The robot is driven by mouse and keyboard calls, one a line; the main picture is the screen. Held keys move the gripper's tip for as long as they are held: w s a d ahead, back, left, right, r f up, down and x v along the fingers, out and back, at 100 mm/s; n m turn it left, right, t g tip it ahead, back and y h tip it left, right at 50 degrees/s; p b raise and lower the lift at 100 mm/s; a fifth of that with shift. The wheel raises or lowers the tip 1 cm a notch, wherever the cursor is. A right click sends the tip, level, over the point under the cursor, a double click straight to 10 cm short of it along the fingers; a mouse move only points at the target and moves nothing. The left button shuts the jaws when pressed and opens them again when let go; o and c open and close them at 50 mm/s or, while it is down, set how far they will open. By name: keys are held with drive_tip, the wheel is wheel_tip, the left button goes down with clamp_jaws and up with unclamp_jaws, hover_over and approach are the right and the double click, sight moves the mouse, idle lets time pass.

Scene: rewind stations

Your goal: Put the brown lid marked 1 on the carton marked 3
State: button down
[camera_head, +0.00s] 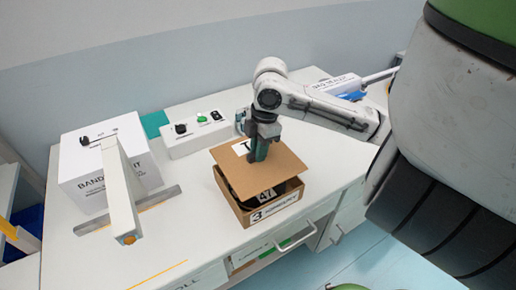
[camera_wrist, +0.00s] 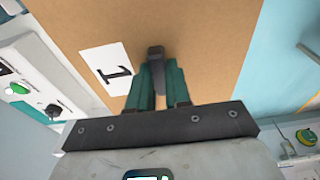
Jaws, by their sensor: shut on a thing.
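The brown lid marked 1 (camera_head: 278,170) is a flat brown sheet with a white label. My gripper (camera_head: 258,157) is shut on a small dark grip on top of the lid, and the lid fills much of the wrist view (camera_wrist: 215,60). The lid is tilted over the carton marked 3 (camera_head: 262,216), its far side higher than the opening at the front right. The carton stands on the white bench, its label with a 3 facing the front. Dark contents with a white marking show in the gap. Whether the lid's back edge touches the carton is hidden.
A white control box (camera_head: 197,134) with a green button stands behind the carton. A white banding machine (camera_head: 103,170) with an upright arm stands to the left. A bag sealer (camera_head: 338,87) lies at the back right. The bench top (camera_head: 190,225) left of the carton is clear.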

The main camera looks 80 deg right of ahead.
sight(259, 165)
drive_tip(key=shift+f+b, duration=1.55)
drive_tip(key=shift+f, duration=0.6)
drive_tip(key=shift+f+b, duration=1.1)
drive_tip(key=c, duration=1)
unclamp_jaws()
drive_tip(key=shift+r, duration=0.1)
drive_tip(key=r, duration=0.3)
drive_tip(key=s+r, duration=0.1)
drive_tip(key=r, duration=0.3)
drive_tip(key=d+r, duration=0.1)
drive_tip(key=r, duration=0.2)
drive_tip(key=shift+s+r+p, duration=0.15)
drive_tip(key=shift+r+p, duration=0.1)
drive_tip(key=shift+p, duration=0.1)
drive_tip(key=shift+s, duration=0.1)
